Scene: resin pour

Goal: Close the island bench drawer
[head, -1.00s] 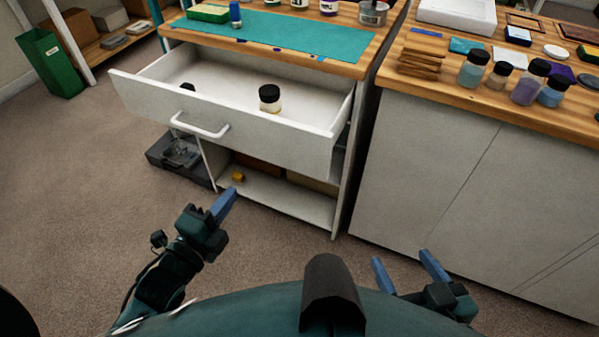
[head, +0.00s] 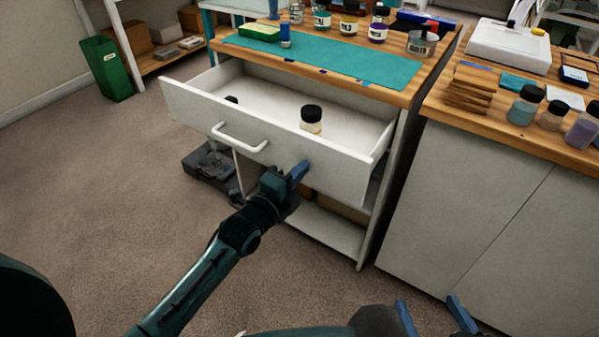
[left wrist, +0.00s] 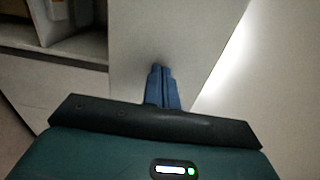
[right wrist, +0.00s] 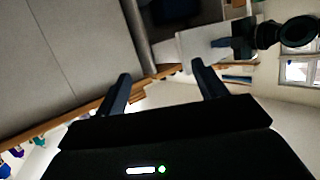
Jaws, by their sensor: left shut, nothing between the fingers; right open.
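The island bench drawer (head: 275,140) is pulled out, with its white front panel and bar handle (head: 240,137) facing me. Inside it stand a black-lidded jar (head: 311,119) and a small dark item (head: 232,99). My left gripper (head: 301,172) is shut and empty, its blue fingertips at the lower part of the drawer front, right of the handle. In the left wrist view the shut fingertips (left wrist: 160,70) are against or very close to the white panel (left wrist: 180,40); contact is unclear. My right gripper (head: 432,312) is open and empty, low at the bottom right of the head view.
The bench top holds a teal mat (head: 325,62), several jars and a metal pot (head: 422,42). An open shelf (head: 325,228) lies below the drawer. A second bench (head: 480,200) stands to the right.

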